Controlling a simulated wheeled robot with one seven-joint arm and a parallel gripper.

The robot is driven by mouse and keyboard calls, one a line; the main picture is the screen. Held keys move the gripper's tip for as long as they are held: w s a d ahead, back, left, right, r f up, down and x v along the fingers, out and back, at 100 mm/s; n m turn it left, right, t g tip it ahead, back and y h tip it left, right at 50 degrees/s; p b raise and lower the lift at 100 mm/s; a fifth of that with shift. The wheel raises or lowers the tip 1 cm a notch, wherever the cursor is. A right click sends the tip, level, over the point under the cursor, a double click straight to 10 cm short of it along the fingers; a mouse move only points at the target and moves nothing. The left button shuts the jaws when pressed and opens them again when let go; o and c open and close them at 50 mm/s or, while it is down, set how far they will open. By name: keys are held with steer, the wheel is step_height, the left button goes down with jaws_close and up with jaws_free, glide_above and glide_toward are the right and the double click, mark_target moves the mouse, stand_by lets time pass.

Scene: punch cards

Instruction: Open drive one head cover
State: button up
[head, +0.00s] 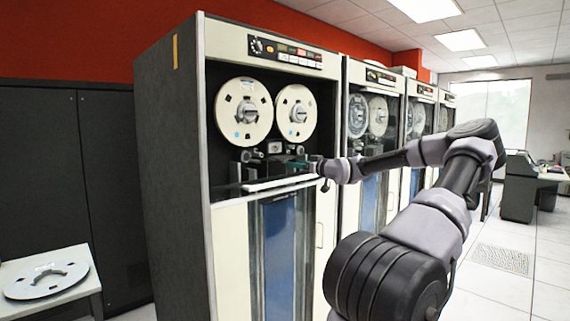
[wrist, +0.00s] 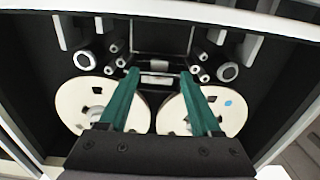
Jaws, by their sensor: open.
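Drive one is the nearest tape drive cabinet (head: 265,37), with two cream reels in its dark recess. A small head block, which looks like the head cover (head: 275,147), sits below and between the reels. In the wrist view the cover (wrist: 159,65) is a small pale piece in the middle, between rollers. I cannot tell whether it is shut. My gripper (head: 294,162) reaches into the recess from the right, near the head block. In the wrist view my gripper (wrist: 159,74) is open and empty, its green fingertips on either side of the head area. Contact is unclear.
The left reel (head: 243,112) and right reel (head: 296,112) are close above my gripper. A white ledge (head: 280,182) runs along the recess bottom. More tape drives (head: 372,120) stand to the right. A loose reel (head: 47,279) lies on a table at left.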

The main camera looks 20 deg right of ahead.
mark_target(285, 161)
steer(key=x, duration=0.7)
steer(key=shift+w+f, duration=0.1)
jaws_close()
